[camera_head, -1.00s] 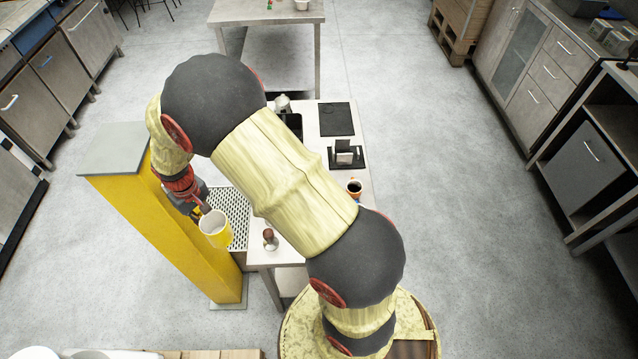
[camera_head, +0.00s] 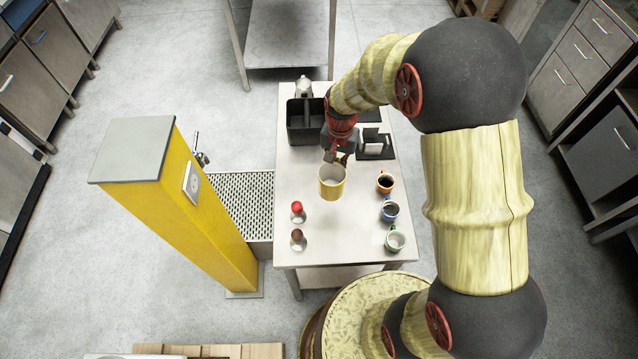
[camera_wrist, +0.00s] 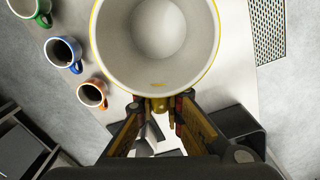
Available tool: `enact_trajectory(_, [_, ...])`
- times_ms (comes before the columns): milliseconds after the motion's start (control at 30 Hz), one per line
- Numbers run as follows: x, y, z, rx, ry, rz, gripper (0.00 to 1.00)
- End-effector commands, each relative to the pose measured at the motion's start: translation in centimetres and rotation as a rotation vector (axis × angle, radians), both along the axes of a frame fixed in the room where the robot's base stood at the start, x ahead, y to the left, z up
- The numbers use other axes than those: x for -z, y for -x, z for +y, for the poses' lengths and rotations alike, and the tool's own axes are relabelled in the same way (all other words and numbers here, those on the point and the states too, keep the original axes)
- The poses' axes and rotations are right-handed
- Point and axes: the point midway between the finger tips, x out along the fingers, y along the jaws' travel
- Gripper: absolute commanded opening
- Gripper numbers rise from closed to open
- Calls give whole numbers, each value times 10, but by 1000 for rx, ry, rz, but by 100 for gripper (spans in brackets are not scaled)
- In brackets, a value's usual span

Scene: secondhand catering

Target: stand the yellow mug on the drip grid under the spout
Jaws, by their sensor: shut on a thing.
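My gripper (camera_head: 338,158) is shut on the yellow mug (camera_head: 331,186), apparently at its handle, which also shows in the wrist view between the fingers (camera_wrist: 158,104). The mug is upright, pale inside and empty, and it hangs over the white table; its height above the top is hard to tell. The perforated drip grid (camera_head: 243,190) is left of the mug, beside the table and against the yellow column. The metal spout (camera_head: 200,150) sticks out of the column above the grid's far left end. Nothing stands on the visible grid.
A black bin (camera_head: 303,122) and a moka pot are behind.

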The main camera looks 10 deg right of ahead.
Motion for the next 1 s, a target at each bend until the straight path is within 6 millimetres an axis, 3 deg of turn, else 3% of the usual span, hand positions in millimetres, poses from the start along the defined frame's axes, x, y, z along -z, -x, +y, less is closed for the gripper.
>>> enact_trajectory(600, [-12,77,6,956,-2,-2,0])
enact_trajectory(833, [-12,94,7,1169,-2,-1,0])
enact_trajectory(1000, [-8,91,6,1219,-2,-1,0])
